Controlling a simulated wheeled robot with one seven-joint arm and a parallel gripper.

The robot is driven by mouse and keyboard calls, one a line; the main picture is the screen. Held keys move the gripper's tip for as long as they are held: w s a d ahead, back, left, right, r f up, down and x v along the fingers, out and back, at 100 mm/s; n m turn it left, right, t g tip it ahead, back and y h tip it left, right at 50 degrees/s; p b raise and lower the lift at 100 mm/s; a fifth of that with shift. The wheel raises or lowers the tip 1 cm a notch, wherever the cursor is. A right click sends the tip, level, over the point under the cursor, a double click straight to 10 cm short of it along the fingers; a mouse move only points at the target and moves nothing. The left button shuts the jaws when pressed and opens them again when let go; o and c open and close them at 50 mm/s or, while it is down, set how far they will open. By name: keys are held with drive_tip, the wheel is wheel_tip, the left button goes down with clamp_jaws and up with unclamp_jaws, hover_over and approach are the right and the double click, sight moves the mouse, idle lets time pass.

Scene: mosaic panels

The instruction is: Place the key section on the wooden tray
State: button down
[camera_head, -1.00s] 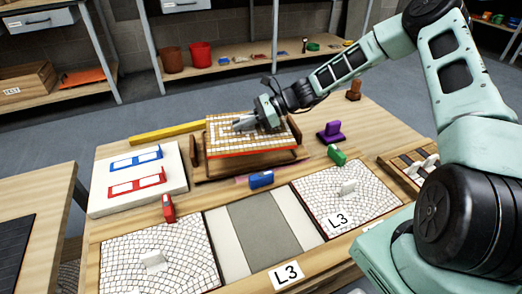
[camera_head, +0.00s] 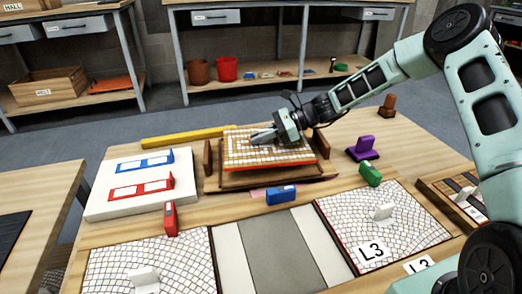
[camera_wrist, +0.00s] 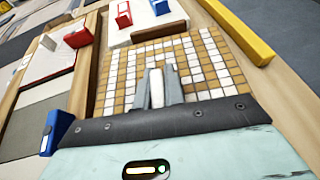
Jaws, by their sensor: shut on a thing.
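The key section (camera_head: 245,150) is a flat panel of tan and white tiles with a red-orange edge; it also fills the middle of the wrist view (camera_wrist: 120,82). My gripper (camera_head: 262,136) is shut on its small white handle, which stands between the two grey fingers in the wrist view (camera_wrist: 157,88). The panel lies roughly level over the wooden tray (camera_head: 240,182), with the tray's brown rim showing below its front edge. I cannot tell whether the panel touches the tray. Upright brown end pieces stand at its left and right.
A white board (camera_head: 110,205) with blue and red frames lies left. A yellow bar (camera_head: 188,137) lies behind the tray. Blue block (camera_head: 289,195), red block (camera_head: 170,218), green block (camera_head: 370,173) and purple piece (camera_head: 363,149) stand around it. White mosaic panels (camera_head: 395,225) lie in front.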

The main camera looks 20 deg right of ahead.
sight(268, 142)
wheel_tip(268, 142, down, 4)
drive_tip(key=shift+r+b, duration=0.25)
drive_tip(key=shift+b, duration=0.4)
drive_tip(key=c, duration=1.5)
unclamp_jaws()
drive_tip(key=shift+d, duration=0.15)
